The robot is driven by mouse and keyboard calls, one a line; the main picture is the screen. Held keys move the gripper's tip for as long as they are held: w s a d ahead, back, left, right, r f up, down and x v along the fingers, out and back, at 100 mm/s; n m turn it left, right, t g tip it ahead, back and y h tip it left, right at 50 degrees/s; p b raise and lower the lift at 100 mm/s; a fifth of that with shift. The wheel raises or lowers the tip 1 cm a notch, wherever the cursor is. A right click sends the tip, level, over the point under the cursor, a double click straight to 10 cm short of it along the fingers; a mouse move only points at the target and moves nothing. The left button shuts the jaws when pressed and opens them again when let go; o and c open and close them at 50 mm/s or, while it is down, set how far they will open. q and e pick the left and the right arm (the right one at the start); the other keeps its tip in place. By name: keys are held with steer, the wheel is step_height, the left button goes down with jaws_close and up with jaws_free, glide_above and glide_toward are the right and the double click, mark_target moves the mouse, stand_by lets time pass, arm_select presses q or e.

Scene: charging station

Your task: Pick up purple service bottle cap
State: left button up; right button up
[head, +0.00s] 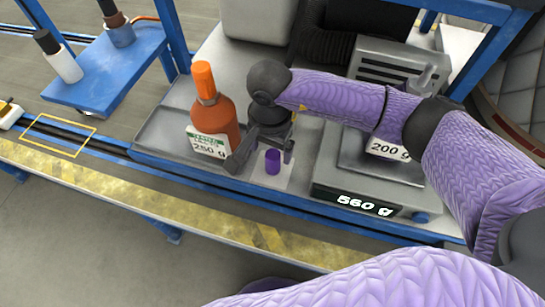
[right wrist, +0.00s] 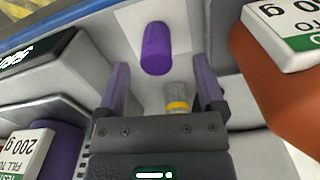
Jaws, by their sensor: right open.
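The purple service bottle cap (head: 272,161) stands on a pale square pad (head: 283,180) on the grey bench tray. It also shows in the right wrist view (right wrist: 156,48), beyond and between the finger tips. My right gripper (head: 260,160) is open, with its fingers on either side of the cap in the head view. In the right wrist view the open fingers (right wrist: 160,78) are empty, and I cannot tell a touch on the cap. My left gripper is not in view.
An orange bottle (head: 214,115) labelled 250 g stands close left of my right gripper. A scale (head: 370,195) reading 560 g is on the right, bearing a bottle labelled 200 g (head: 388,148).

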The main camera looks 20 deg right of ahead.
mark_target(273, 154)
step_height(273, 154, down, 5)
steer(key=shift+s+d+r+b, duration=0.1)
steer(key=shift+d+r+b, duration=0.05)
steer(key=shift+b, duration=0.45)
steer(key=shift+r, duration=0.1)
jaws_close()
